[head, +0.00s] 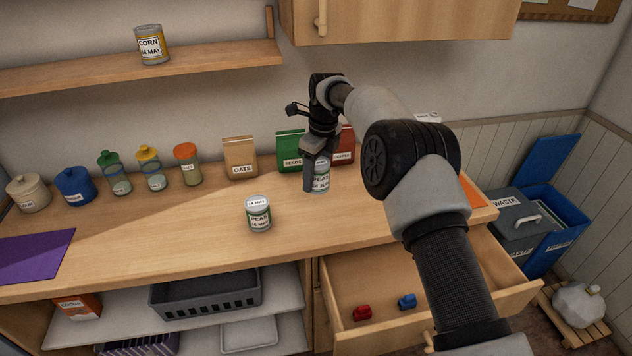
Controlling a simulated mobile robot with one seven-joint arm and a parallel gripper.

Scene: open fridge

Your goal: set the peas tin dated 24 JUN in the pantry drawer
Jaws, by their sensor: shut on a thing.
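A peas tin (321,178) with a label that seems to read 24 JUN stands upright at the counter's right part. My gripper (320,162) points down and is shut on this tin's upper part, hiding some of its label. I cannot tell whether the tin touches the counter. A second peas tin (259,215), labelled 16 MAY, stands on the counter to the left and nearer. The open drawer (365,283) below the counter's right part holds a small red thing (362,313) and a small blue thing (407,301).
Several jars and canisters line the back of the counter (190,225), with an oats bag (240,158) and other bags behind my gripper. A corn tin (152,45) stands on the wall shelf. A wall cupboard (400,20) hangs above. My arm covers part of the drawer's right side.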

